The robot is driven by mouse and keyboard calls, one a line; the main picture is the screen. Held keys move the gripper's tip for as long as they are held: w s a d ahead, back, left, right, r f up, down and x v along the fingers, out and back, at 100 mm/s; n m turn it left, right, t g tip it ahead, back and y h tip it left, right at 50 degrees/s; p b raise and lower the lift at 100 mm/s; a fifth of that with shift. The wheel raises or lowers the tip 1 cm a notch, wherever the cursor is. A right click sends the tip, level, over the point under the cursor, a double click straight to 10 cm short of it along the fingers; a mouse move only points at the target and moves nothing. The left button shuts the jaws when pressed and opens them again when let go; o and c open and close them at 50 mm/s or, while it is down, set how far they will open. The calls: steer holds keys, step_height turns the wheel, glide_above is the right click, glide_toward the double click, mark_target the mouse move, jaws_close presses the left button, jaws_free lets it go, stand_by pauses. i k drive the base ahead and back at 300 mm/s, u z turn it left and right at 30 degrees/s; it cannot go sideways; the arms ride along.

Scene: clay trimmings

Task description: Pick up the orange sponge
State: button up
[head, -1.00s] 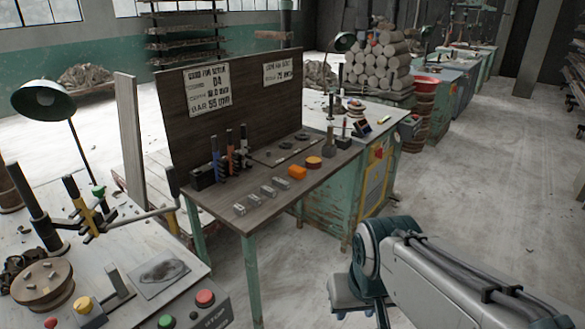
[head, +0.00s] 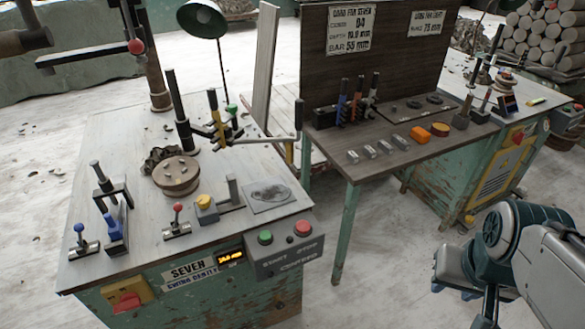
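Nothing is in front of either one. My arm shows at the lower right, well short of the table's items and apart from them.
Several small metal blocks (head: 370,151) lie in a row left of the orange block. A dark upright board (head: 385,75) with paper signs stands behind. A cluttered cutting bench (head: 120,235) with a lamp (head: 205,18) fills the left. Open floor (head: 390,270) lies before the table.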

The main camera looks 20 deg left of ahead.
mark_target(420, 135)
steer(key=z, duration=0.25)
steer(key=i, duration=0.5)
steer(key=z, duration=0.8)
steer(key=i, duration=1.45)
steer(key=u, duration=0.7)
steer(key=i, duration=1)
steer(key=u, duration=0.8)
